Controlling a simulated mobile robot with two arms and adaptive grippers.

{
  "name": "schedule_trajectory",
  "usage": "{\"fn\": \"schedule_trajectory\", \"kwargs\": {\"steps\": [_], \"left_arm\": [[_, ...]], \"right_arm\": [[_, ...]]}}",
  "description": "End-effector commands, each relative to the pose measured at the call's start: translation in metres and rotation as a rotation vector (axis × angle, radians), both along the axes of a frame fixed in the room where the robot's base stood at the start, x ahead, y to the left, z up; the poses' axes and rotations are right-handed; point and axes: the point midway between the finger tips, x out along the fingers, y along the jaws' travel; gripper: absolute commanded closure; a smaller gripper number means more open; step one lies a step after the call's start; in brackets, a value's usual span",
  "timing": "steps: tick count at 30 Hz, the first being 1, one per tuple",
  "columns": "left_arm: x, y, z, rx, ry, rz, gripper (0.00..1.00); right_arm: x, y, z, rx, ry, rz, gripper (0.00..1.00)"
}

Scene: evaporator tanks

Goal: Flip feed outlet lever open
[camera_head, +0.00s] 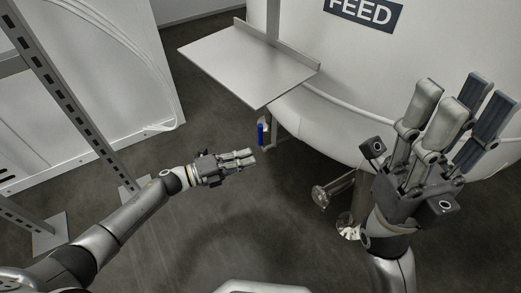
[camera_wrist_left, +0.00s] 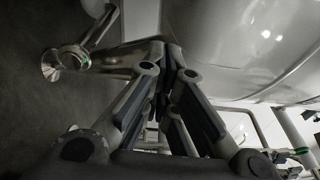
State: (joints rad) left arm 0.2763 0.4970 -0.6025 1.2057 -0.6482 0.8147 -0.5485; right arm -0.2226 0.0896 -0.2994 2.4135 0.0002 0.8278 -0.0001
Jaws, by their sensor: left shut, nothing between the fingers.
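The feed outlet lever (camera_head: 261,134) is a small blue handle in the head view. It hangs upright on a fitting below the tank marked FEED (camera_head: 400,75), near the grey shelf's front corner. My left gripper (camera_head: 254,158) is shut and empty, with its fingertips just below and left of the lever in the picture. I cannot tell whether they touch it. In the left wrist view the fingers (camera_wrist_left: 172,62) converge, and I cannot make out the lever there. My right gripper (camera_head: 462,100) is raised at the right, open and empty, with its fingers pointing up.
A grey metal shelf (camera_head: 245,65) juts out above the lever. Shiny tank legs or pipe fittings (camera_head: 340,200) stand below the tank at the right. A slotted metal post (camera_head: 75,100) stands at the left. The floor (camera_head: 215,225) around my left arm is clear.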

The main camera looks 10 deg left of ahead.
Motion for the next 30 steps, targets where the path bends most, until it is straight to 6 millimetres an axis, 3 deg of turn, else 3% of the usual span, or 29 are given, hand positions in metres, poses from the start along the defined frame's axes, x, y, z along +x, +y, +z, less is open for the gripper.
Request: {"fn": "schedule_trajectory", "kwargs": {"steps": [3, 8, 30], "left_arm": [[-0.008, 0.014, 0.001, 0.0, 0.002, 0.0, 1.0], [-0.012, 0.022, 0.0, 0.0, 0.0, -0.001, 1.0], [-0.013, 0.023, -0.001, 0.0, 0.001, -0.001, 1.0]], "right_arm": [[0.0, 0.0, -0.001, 0.001, 0.015, 0.001, 0.6], [-0.001, 0.0, -0.003, 0.001, 0.023, 0.001, 0.6], [-0.001, 0.0, -0.003, 0.004, 0.021, 0.001, 0.6]]}}
